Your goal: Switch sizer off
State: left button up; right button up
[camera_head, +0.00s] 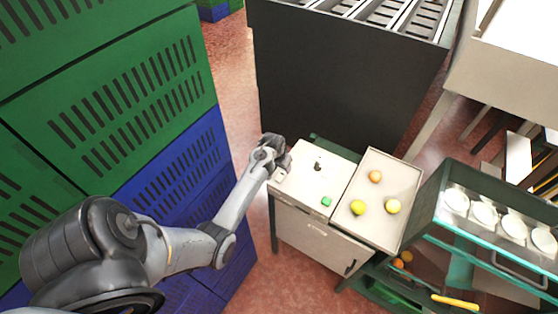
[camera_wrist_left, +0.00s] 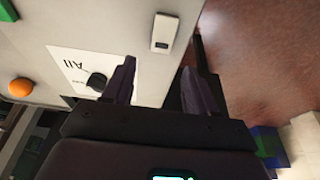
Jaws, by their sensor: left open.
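The control panel (camera_head: 300,187) is a pale cabinet top with a black knob (camera_head: 318,166), a green button (camera_head: 327,202) and a small white switch box (camera_head: 279,175) near its left edge. In the left wrist view the black knob (camera_wrist_left: 96,81) sits on a white label marked "All", and the white switch box (camera_wrist_left: 164,33) with a dark slot lies beyond the fingertips. My left gripper (camera_head: 284,162) is over the panel's left edge, beside the switch box. In the wrist view its two fingers (camera_wrist_left: 160,78) are apart with nothing between them. My right gripper is not in view.
A tray (camera_head: 376,232) with an orange and two yellow fruits adjoins the panel on the right. A dark machine (camera_head: 340,85) stands behind. Green and blue crates (camera_head: 165,165) are stacked at left. A rack with white cups (camera_head: 485,212) is at right.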

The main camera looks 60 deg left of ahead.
aim_at(279, 179)
pick_arm(q)
jog(key=v, duration=0.6)
jog(key=shift+s, duration=0.1)
dwell(0.4)
